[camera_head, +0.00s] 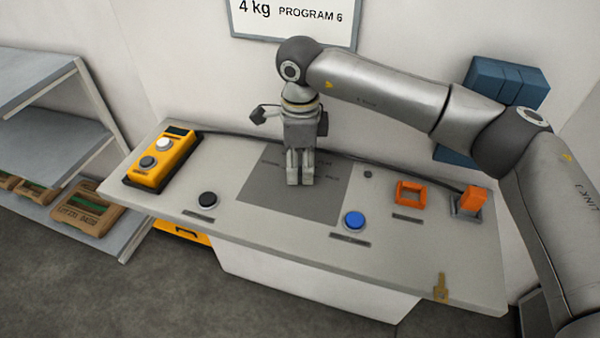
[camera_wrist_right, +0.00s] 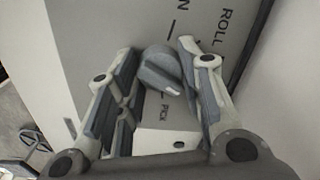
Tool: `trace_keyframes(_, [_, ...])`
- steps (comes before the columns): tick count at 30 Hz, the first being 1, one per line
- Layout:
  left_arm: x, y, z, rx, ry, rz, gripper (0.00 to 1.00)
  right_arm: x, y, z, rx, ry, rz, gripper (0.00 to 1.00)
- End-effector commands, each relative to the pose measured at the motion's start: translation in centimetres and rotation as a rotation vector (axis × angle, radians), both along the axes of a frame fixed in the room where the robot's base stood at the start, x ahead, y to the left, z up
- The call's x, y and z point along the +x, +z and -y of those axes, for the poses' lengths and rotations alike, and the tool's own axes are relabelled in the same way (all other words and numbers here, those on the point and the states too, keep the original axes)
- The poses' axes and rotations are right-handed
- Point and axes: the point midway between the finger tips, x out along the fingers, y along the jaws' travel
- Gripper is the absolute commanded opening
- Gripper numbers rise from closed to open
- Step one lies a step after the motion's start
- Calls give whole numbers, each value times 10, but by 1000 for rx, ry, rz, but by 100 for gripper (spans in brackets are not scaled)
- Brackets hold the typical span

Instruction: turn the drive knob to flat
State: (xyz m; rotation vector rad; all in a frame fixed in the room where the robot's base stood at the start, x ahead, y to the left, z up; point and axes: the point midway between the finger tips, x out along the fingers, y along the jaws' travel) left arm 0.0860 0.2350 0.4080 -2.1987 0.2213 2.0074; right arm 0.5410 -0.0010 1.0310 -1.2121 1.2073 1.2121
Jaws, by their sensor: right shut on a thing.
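The drive knob (camera_wrist_right: 160,72) is a dark grey round knob with a raised grip in the right wrist view. It sits on the grey label plate (camera_wrist_right: 140,20), between the fingers of my right gripper (camera_wrist_right: 160,62). A light mark on its lower right edge faces roughly towards the word PICK; ROLL is printed above right. The word flat is not readable there. In the camera_head view my right gripper (camera_head: 300,182) points down over the grey plate (camera_head: 262,200), shut on the knob and hiding it. My left gripper is out of view.
On the console (camera_head: 400,260) are a yellow control box (camera_head: 160,158), a black button (camera_head: 208,200), a blue button (camera_head: 355,220), an orange frame (camera_head: 410,193) and an orange switch (camera_head: 469,202). A brass key-like piece (camera_head: 440,287) is at the front edge. Shelves (camera_head: 60,130) stand left.

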Motion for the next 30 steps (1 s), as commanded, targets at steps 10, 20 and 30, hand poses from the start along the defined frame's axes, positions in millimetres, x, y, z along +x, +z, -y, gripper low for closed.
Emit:
trace_keyframes(10, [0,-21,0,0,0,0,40,0,-1,0,-1,-182,1,11])
trace_keyframes(20, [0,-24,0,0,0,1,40,0,0,0,-1,-231,1,11])
trace_keyframes(30, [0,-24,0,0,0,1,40,0,1,0,-1,-232,1,36])
